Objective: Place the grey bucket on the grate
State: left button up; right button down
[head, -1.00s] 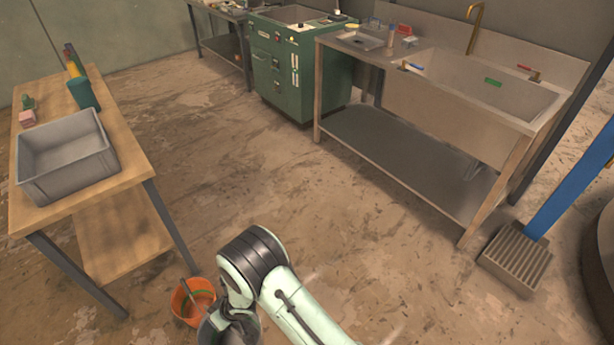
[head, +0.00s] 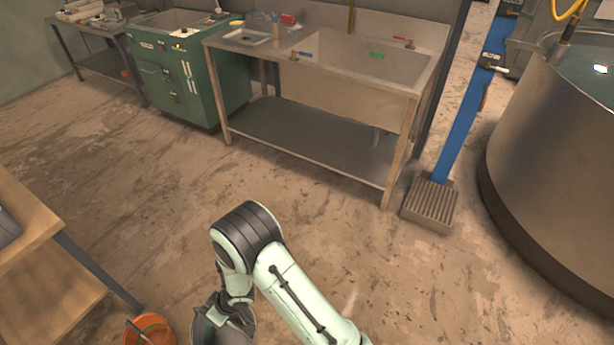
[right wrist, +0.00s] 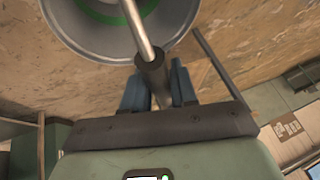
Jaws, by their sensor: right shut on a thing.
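The grey bucket (head: 208,335) hangs below my right gripper at the bottom edge of the head view, partly hidden by my arm and cut off by the frame. In the right wrist view the bucket (right wrist: 75,40) shows its round rim at the top, and my right gripper (right wrist: 158,88) is shut on the dark grip of its handle. The grate (head: 430,205) is a ribbed metal block on the floor, right of the sink table and at the foot of a blue post. It is bare and well away from the bucket. My left gripper is not in view.
An orange bucket (head: 150,331) stands on the floor beside the grey one, near the wooden table (head: 30,225). The sink table (head: 320,75) and green cabinet (head: 180,75) stand at the back. A large metal tank (head: 545,160) is at the right. The middle floor is open.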

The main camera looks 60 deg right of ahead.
aim_at(432, 201)
jog(key=l+z, duration=0.1)
jog(key=z, duration=0.25)
jog(key=l+z, duration=0.15)
jog(key=z, duration=0.2)
jog(key=l+z, duration=0.1)
jog(key=z, duration=0.25)
jog(key=i+l+z, duration=0.15)
jog(key=l+z, duration=0.2)
jog(key=i+l+z, duration=0.15)
jog(key=z, duration=0.2)
jog(key=i+l+z, duration=0.55)
jog(key=i+l, duration=0.3)
jog(key=i+l+z, duration=0.1)
jog(key=i+l, duration=0.15)
jog(key=i, duration=0.3)
jog(key=i+l, duration=0.25)
jog(key=i, duration=0.15)
jog(key=i+l+z, duration=0.1)
jog(key=i+l, duration=0.15)
jog(key=i, duration=0.15)
jog(key=i+j, duration=0.1)
jog(key=i, duration=0.3)
